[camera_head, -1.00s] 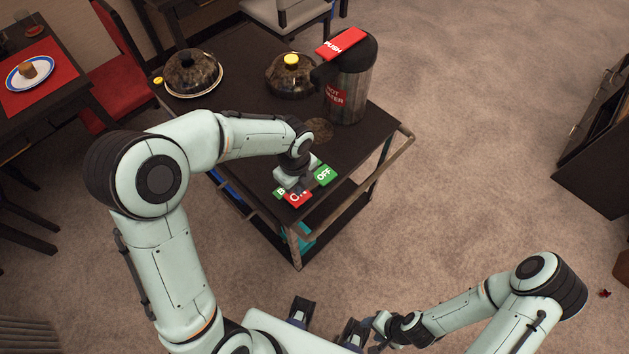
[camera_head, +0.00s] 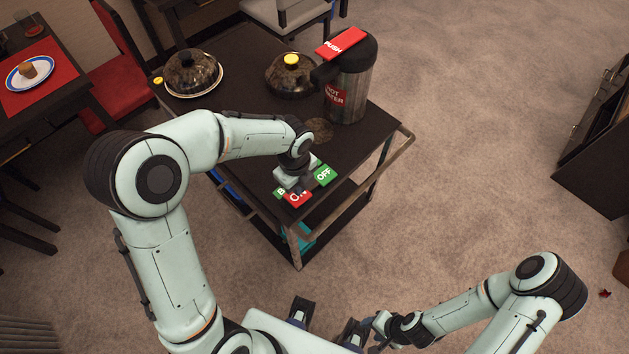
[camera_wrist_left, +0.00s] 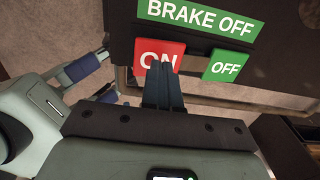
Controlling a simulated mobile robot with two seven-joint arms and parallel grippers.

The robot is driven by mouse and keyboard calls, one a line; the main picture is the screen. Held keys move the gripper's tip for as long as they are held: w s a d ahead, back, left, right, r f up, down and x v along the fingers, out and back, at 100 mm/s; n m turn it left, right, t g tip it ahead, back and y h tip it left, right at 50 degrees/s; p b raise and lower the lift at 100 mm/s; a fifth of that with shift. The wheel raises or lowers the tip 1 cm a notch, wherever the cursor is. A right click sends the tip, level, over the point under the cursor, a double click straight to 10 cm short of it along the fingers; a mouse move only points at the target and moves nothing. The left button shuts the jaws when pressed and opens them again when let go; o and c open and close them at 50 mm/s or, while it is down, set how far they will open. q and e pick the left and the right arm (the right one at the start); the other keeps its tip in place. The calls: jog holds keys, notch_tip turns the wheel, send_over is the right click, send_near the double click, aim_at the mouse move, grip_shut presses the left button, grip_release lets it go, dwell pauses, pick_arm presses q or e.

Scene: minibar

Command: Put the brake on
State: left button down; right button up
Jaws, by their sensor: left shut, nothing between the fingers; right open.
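The brake panel is at the near corner of the dark cart's top. Its red ON pad (camera_head: 297,199) and green OFF pad (camera_head: 325,176) show in the head view. In the left wrist view a green sign (camera_wrist_left: 200,18) reads BRAKE OFF, above the red ON pad (camera_wrist_left: 148,50) and the green OFF pad (camera_wrist_left: 225,66). My left gripper (camera_wrist_left: 160,68) is shut and empty, its fingertips over the ON pad and hiding part of its lettering. Whether they touch it I cannot tell. My right gripper (camera_head: 368,340) is open and empty, low near my base, away from the cart.
On the cart (camera_head: 240,70) stand a hot water dispenser (camera_head: 352,85) with a red PUSH top and two domed dishes (camera_head: 192,73) (camera_head: 290,76). A rail (camera_head: 400,150) runs along the cart's side. A dining table is at left; open carpet lies to the right.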

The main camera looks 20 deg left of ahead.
pick_arm(q)
jog(key=shift+f+b, duration=0.75)
jog(key=shift+f, duration=0.5)
pick_arm(e)
jog(key=shift+s+f, duration=0.35)
jog(key=shift+f, duration=0.5)
pick_arm(q)
jog(key=shift+r, duration=0.1)
jog(key=shift+r+p, duration=1.7)
jog(key=shift+r, duration=0.55)
jog(key=shift+r+p, duration=0.8)
jog(key=shift+r, duration=0.45)
jog(key=shift+f, duration=0.1)
pick_arm(e)
jog(key=w+r, duration=0.3)
jog(key=r, duration=0.3)
jog(key=shift+w, duration=0.15)
jog(key=shift+f, duration=0.1)
